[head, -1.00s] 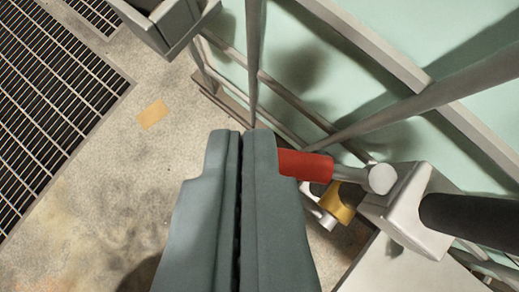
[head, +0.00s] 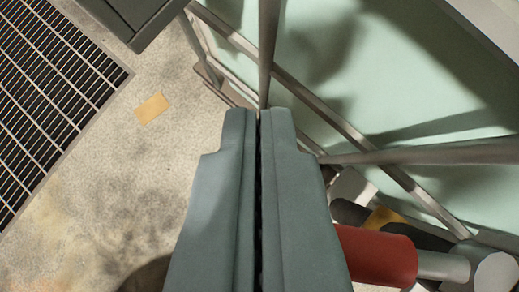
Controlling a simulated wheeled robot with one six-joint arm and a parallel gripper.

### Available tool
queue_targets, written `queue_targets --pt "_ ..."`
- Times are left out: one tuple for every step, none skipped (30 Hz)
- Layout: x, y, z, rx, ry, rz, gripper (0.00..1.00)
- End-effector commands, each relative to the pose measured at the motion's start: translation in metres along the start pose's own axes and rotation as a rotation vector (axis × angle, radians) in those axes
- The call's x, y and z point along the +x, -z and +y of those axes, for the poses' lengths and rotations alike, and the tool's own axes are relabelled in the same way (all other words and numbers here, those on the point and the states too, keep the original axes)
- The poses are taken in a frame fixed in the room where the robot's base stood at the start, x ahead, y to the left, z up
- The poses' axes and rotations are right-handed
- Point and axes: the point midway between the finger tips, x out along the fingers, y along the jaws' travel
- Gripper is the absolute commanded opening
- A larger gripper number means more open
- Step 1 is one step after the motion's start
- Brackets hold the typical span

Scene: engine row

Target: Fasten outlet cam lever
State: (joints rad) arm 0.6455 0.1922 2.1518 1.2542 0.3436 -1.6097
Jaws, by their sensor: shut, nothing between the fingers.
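The lever with a red grip (head: 378,255) is at the lower right, and its grey shaft runs right to a round pale end (head: 494,272). My gripper (head: 258,112) is shut and empty, its two grey-green fingers side by side in the middle. The red grip lies just right of my right finger, partly hidden behind it. I cannot tell whether finger and grip touch. A small yellow part (head: 384,218) shows above the grip, next to dark and pale fittings.
Grey pipes (head: 400,156) cross the upper right in front of a pale green panel (head: 420,90). A dark floor grate (head: 50,95) is at the left. A grey box (head: 125,18) stands at the top. Concrete floor with an orange patch (head: 152,107) is clear between.

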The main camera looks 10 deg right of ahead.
Motion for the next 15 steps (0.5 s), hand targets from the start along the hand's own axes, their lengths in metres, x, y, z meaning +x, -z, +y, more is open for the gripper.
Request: queue_targets --pt "-0.002 -0.005 0.0 0.001 0.0 -0.002 0.0" --pt "-0.004 -0.007 0.0 0.002 0.0 -0.001 0.0" --pt "-0.005 -0.009 0.0 0.002 0.0 -0.001 0.0" --pt "-0.006 -0.011 0.0 0.001 0.0 -0.001 0.0" --pt "-0.007 -0.012 0.0 0.001 0.0 -0.001 0.0" --pt "-0.008 -0.014 0.0 0.001 0.0 -0.001 0.0" --pt "-0.009 -0.015 0.0 0.001 0.0 -0.001 0.0" --pt "-0.009 -0.015 0.0 0.001 0.0 -0.001 0.0" --pt "-0.009 -0.016 0.0 0.001 0.001 -0.001 0.0" --pt "-0.009 -0.016 0.0 0.001 0.001 -0.001 0.0" --pt "-0.009 -0.016 0.0 0.001 0.001 -0.001 0.0" --pt "-0.009 -0.016 0.0 0.001 0.001 -0.001 0.0" --pt "-0.009 -0.016 0.0 0.001 0.001 -0.001 0.0" --pt "-0.009 -0.016 0.0 0.001 0.001 -0.001 0.0" --pt "-0.009 -0.016 0.0 0.001 0.001 -0.001 0.0"
